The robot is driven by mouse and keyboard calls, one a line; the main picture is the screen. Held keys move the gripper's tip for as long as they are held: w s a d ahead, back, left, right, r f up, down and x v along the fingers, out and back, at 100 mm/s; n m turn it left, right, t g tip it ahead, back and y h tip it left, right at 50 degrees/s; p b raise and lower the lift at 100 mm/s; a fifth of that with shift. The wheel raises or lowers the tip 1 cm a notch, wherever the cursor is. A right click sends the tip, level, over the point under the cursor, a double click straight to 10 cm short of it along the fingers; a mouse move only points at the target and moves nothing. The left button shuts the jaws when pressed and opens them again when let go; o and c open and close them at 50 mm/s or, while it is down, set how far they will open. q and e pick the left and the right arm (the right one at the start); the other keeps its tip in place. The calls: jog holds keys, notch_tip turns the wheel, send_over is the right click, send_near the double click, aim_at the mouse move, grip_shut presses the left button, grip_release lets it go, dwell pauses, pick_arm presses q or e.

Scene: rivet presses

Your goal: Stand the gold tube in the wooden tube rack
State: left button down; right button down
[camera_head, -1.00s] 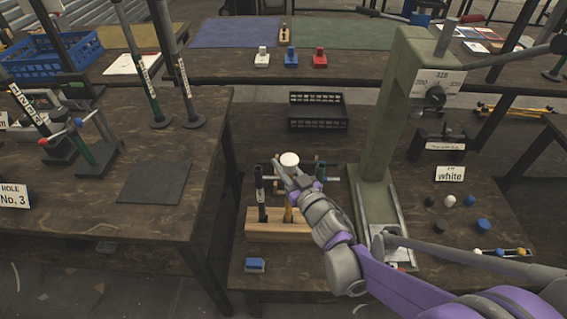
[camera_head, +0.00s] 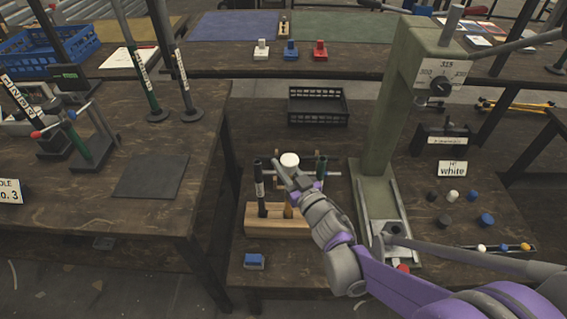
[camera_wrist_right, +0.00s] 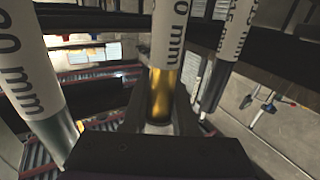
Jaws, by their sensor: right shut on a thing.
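The wooden tube rack (camera_head: 262,229) stands on the lower table left of the green press. A dark tube with a white label (camera_head: 261,190) stands upright in its left part. A green tube (camera_head: 321,167) shows further right. My right gripper (camera_head: 284,177) is over the rack, shut on the gold tube (camera_head: 288,212). In the right wrist view the gold tube (camera_wrist_right: 161,95) with its white label sits between the fingers, with a labelled tube on either side. The gold tube looks upright at the rack; its lower end and seating are unclear. My left gripper is not in view.
The green press (camera_head: 374,160) stands close right of my right gripper. A blue block (camera_head: 254,262) lies in front of the rack. A black crate (camera_head: 318,106) is behind it.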

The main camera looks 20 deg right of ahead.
jog(key=shift+f+b, duration=0.55)
jog(key=shift+f, duration=0.1)
jog(key=c, duration=0.6)
grip_release()
jog(key=p+v, duration=0.1)
jog(key=v, duration=1)
jog(key=shift+p, duration=0.35)
jog(key=shift+w, duration=0.1)
